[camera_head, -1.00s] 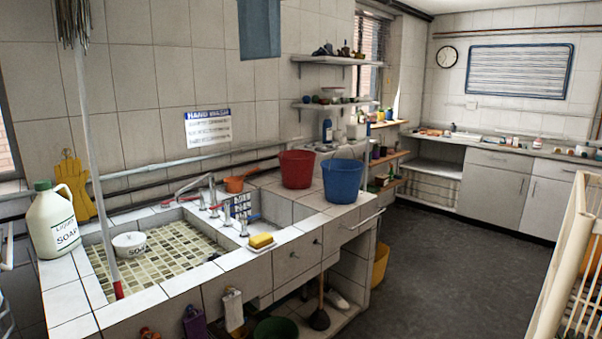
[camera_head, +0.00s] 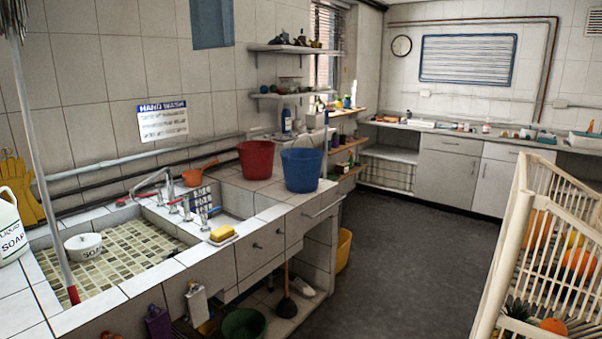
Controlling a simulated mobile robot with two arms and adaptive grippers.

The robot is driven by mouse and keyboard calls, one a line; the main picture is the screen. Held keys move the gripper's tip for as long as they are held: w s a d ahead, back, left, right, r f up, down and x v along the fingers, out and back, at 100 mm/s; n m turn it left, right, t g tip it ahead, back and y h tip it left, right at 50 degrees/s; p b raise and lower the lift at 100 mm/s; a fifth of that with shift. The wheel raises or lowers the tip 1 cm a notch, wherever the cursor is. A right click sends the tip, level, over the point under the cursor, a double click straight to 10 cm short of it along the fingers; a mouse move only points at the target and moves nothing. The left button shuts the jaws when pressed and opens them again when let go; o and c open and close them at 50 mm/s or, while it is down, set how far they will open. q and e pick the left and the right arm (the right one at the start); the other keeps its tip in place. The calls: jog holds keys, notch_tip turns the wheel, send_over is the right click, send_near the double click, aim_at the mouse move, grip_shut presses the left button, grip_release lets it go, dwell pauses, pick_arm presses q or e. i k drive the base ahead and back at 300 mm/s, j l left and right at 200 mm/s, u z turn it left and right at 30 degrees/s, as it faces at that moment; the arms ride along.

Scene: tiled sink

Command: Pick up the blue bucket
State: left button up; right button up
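The blue bucket (camera_head: 302,170) stands upright on the tiled counter (camera_head: 262,187) at the right end of the sink unit. A red bucket (camera_head: 256,160) stands just to its left, close beside it. Neither of my grippers shows in the head view, and nothing is seen touching the blue bucket.
A yellow sponge (camera_head: 222,233) and taps (camera_head: 186,205) are left of the buckets. A mop handle (camera_head: 45,160) stands in the sink. A cream slatted crate (camera_head: 500,255) with fruit is at the right. Dark floor (camera_head: 400,250) lies open between.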

aim_at(302, 166)
jog(key=i+l+u, duration=0.15)
jog(key=i, duration=0.25)
jog(key=i+l+u, duration=0.15)
jog(key=i, duration=0.25)
jog(key=i+l+u, duration=0.15)
jog(key=i, duration=0.25)
jog(key=l, duration=0.1)
